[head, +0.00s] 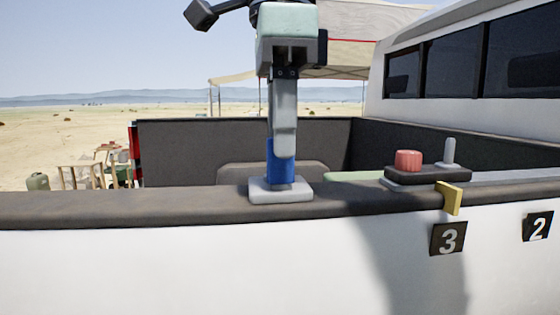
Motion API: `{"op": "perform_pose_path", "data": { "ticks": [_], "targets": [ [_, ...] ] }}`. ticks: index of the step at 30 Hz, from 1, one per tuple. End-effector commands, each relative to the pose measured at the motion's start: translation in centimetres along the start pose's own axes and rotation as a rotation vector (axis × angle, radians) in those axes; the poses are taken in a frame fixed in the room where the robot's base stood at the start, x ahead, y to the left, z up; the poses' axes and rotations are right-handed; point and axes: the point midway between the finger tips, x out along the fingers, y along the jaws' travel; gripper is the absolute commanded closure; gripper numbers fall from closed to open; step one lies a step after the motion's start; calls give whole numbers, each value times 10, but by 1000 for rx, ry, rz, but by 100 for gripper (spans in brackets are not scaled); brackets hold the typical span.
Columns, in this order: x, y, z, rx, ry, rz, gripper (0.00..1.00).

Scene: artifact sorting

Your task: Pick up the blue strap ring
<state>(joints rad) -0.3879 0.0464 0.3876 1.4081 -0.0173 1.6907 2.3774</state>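A blue piece (279,181), probably the blue strap ring, stands upright on a pale grey square base (280,196) on the near rim of the truck bed. My gripper (284,155) points straight down at it from above. Its grey finger overlaps the upper part of the blue piece and hides some of it. Blue shows to the left of the fingertip and below it. I see the fingers edge-on, so I cannot tell their gap or whether they touch the blue piece.
To the right on the rim, a dark block (428,176) carries a red ribbed cylinder (408,160) and a grey peg (448,151). A yellow tab (451,198) hangs there above a "3" plate (448,239). The truck's cab (470,105) rises at right. The left rim is clear.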

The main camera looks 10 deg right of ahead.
Motion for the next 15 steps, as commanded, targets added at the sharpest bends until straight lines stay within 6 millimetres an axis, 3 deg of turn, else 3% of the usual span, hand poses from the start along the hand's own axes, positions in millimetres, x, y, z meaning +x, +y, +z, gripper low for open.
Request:
{"op": "perform_pose_path", "data": {
  "ticks": [6, 13, 15],
  "targets": [
    [19, 0, 0, 1, 0, 0, 62],
    [21, 0, 0, 1, 0, 0, 62],
    [20, 0, 0, 1, 0, 0, 78]
  ]
}}
